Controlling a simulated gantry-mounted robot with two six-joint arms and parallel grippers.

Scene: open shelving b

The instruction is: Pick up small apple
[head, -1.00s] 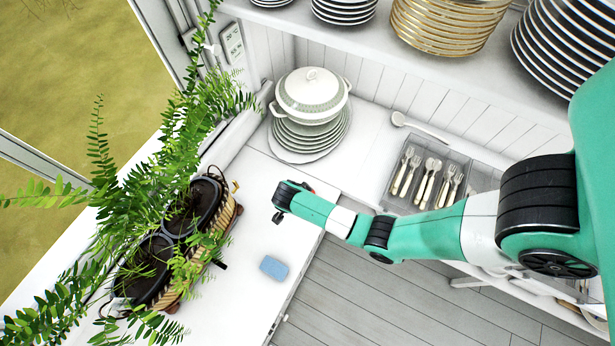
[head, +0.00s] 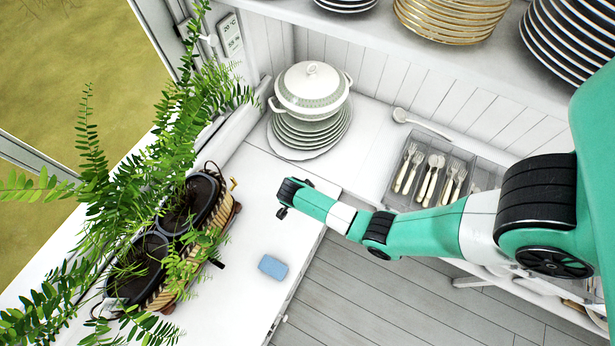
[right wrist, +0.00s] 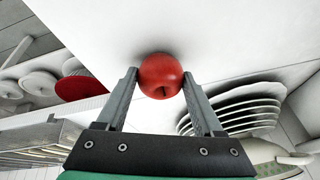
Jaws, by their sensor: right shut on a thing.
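The small red apple (right wrist: 160,76) shows in the right wrist view between the two fingertips of my right gripper (right wrist: 160,84), which is shut on it. A white surface lies behind the apple; I cannot tell whether the apple touches it. In the head view my right gripper (head: 283,212) is over the white counter (head: 245,240), and the apple is hidden there behind my arm. My left gripper is not in view.
A stack of plates with a lidded tureen (head: 311,88) stands behind my right gripper. A blue sponge (head: 273,267) lies in front. Potted ferns (head: 190,205) stand at the left. A cutlery tray (head: 433,150) is at the right.

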